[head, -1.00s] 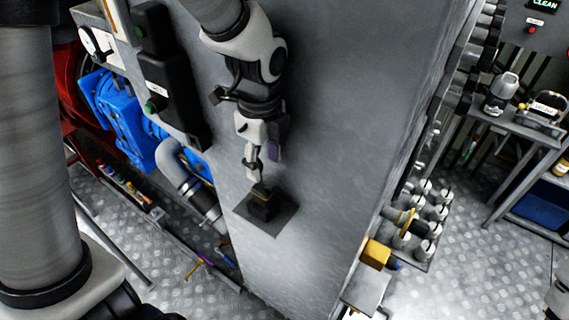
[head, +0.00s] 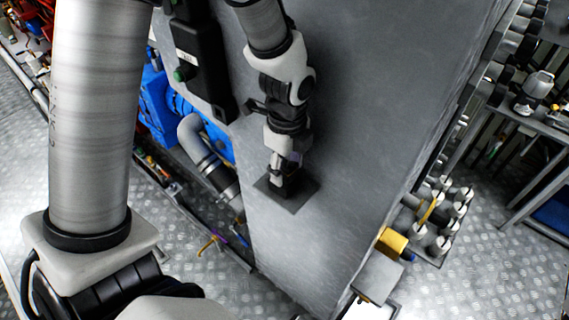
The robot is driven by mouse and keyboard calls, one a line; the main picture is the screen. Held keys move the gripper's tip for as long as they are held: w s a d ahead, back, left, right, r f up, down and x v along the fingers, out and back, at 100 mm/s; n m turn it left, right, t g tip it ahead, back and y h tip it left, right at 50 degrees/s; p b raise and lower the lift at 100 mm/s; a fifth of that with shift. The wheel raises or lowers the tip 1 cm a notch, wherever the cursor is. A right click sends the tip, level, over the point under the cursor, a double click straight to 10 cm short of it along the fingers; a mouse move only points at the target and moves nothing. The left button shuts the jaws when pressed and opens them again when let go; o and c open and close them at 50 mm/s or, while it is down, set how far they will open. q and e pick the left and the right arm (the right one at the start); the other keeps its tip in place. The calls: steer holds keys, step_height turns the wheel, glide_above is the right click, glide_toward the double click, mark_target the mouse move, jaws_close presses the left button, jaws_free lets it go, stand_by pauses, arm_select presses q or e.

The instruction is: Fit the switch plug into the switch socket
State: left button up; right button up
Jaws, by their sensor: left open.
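My left gripper (head: 284,172) is open and points down the grey cabinet face, with its fingers right at a small black block (head: 281,189). The block stands on a dark square plate (head: 301,195) on that face; these look like the switch plug and the switch socket. The fingers partly hide the block, and I cannot tell whether they touch it or how deep it sits. My right gripper is not in view.
The tall grey cabinet (head: 370,110) fills the middle. A black box with a green button (head: 197,60) is mounted on it, up and left of the plate. A grey pipe (head: 205,155) and blue machinery (head: 160,100) lie at left. A yellow block (head: 392,241) is at lower right.

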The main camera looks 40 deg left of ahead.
mark_target(288, 164)
arm_select(q)
steer(key=shift+w+f, duration=0.1)
steer(key=shift+w, duration=0.2)
jaws_close()
steer(key=shift+r+p, duration=0.5)
steer(key=shift+r, duration=0.05)
steer(key=shift+s+r+p, duration=0.1)
steer(key=shift+r+p, duration=0.35)
steer(key=shift+r, duration=0.85)
steer(key=shift+r, duration=2.05)
